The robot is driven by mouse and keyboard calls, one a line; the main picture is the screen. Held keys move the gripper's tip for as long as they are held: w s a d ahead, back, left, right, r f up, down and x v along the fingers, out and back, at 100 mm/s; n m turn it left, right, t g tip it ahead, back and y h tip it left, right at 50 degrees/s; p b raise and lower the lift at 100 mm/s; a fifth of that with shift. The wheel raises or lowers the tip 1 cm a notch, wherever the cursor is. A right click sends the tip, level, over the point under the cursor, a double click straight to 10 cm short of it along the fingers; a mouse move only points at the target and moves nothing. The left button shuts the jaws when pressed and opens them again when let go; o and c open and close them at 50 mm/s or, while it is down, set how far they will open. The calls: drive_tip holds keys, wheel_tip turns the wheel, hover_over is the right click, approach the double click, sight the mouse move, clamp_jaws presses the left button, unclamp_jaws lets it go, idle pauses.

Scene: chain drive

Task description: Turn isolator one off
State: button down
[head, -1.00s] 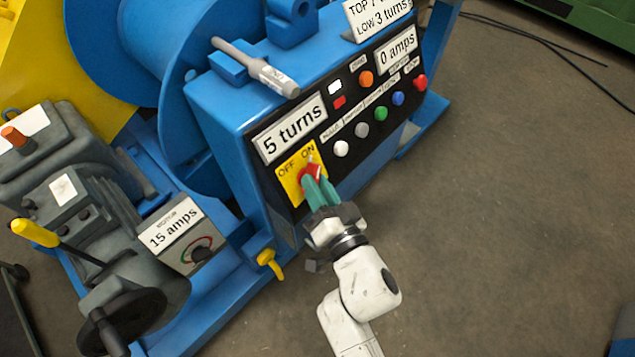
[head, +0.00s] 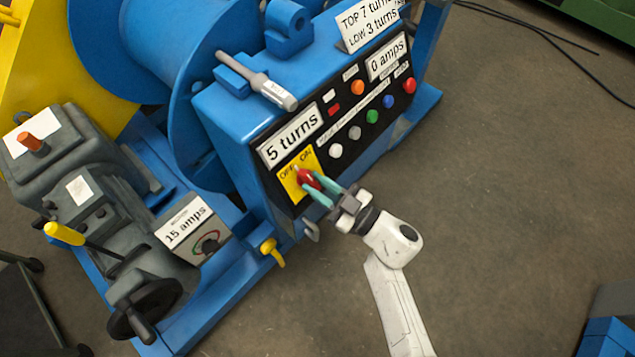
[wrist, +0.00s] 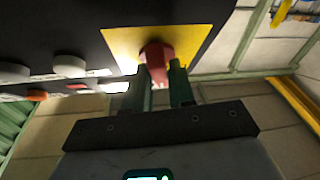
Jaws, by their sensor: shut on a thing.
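The isolator is a red rotary handle (head: 306,178) on a yellow plate (head: 290,186) marked OFF and ON, at the lower left of the black panel. My gripper (head: 319,187) reaches it from the lower right, its green fingers on either side of the red handle and shut on it. In the wrist view the red handle (wrist: 157,62) sits between the fingertips (wrist: 160,75) in front of the yellow plate (wrist: 118,44). The fingers hide part of the handle, so I cannot tell exactly which mark it points to.
Push buttons, including a white one (head: 335,151) and a green one (head: 372,116), lie up and right of the isolator. A yellow lever (head: 268,247) is below the panel. A grey tool (head: 262,84) lies on top of the blue housing (head: 225,110).

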drive_tip(key=n+g, duration=0.2)
drive_tip(key=n, duration=0.1)
drive_tip(key=n+g+y, duration=0.1)
drive_tip(key=n, duration=0.1)
drive_tip(key=shift+w+d+r, duration=0.1)
drive_tip(key=shift+w+d, duration=0.1)
drive_tip(key=shift+w, duration=0.1)
drive_tip(key=shift+r+n+g, duration=0.1)
drive_tip(key=shift+n+g, duration=1.2)
drive_tip(key=shift+n, duration=0.7)
drive_tip(key=c, duration=1)
unclamp_jaws()
drive_tip(key=shift+c, duration=0.2)
drive_tip(key=v, duration=1)
drive_tip(key=shift+d, duration=0.35)
drive_tip(key=shift+r, duration=0.15)
